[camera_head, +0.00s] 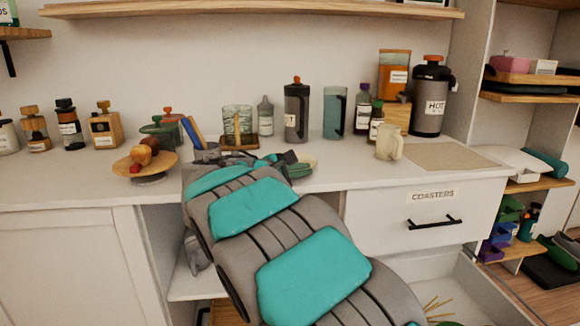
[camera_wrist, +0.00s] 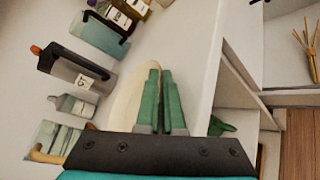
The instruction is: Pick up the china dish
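The china dish is a pale cream, shallow piece on the counter; in the head view its edge (camera_head: 309,160) shows just beyond my gripper (camera_head: 299,170). In the wrist view the dish (camera_wrist: 124,92) is a narrow cream oval directly left of my green fingers (camera_wrist: 160,70). The two fingers are close together with a narrow gap, at the dish's right side. The left finger covers part of the dish. I cannot tell whether the rim lies between the fingers or just behind them.
A cream mug (camera_head: 389,143) and a tan mat (camera_head: 437,156) are to the right. A wooden stand with fruit (camera_head: 131,164) is left. Bottles and a grey flask (camera_head: 297,112) line the back. Below the counter's front edge, a drawer (camera_head: 457,292) stands open.

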